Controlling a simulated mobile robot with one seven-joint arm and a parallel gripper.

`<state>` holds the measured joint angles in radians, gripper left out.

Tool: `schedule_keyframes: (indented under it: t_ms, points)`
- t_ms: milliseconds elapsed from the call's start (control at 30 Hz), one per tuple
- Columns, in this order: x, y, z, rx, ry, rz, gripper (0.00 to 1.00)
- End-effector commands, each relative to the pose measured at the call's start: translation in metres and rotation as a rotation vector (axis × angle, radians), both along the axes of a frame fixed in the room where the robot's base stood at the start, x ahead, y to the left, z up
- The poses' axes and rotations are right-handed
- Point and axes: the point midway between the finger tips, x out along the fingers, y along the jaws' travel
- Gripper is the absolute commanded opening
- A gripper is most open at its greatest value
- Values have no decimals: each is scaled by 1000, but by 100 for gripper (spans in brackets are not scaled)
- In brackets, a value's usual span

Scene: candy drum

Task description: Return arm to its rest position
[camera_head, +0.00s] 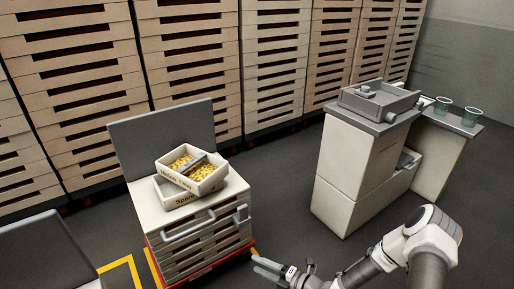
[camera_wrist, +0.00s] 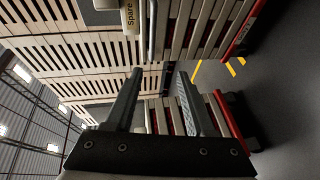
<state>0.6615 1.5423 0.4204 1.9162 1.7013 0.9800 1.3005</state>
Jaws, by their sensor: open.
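My arm reaches in from the lower right in the head view. My gripper (camera_head: 277,268) is low, in front of and to the right of the tray stack's base, over the dark floor. In the wrist view my gripper (camera_wrist: 158,98) shows two separated fingers with nothing between them. It is open and empty.
A cart with stacked trays (camera_head: 205,245) and a grey back panel (camera_head: 160,130) stands left of my gripper. Trays of yellow candy (camera_head: 180,185) sit on top. A pale machine (camera_head: 355,160) and a side shelf with cups (camera_head: 471,116) stand right. Tall tray stacks line the back.

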Motion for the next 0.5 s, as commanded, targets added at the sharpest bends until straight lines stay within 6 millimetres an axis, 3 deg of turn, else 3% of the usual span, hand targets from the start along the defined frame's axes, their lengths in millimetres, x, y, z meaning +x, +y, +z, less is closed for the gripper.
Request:
schedule_keyframes:
  t_ms: [67,500]
  points:
    - [0,0,0,0,0,0,55]
    - [-11,-3,99,-355,-517,455,55]
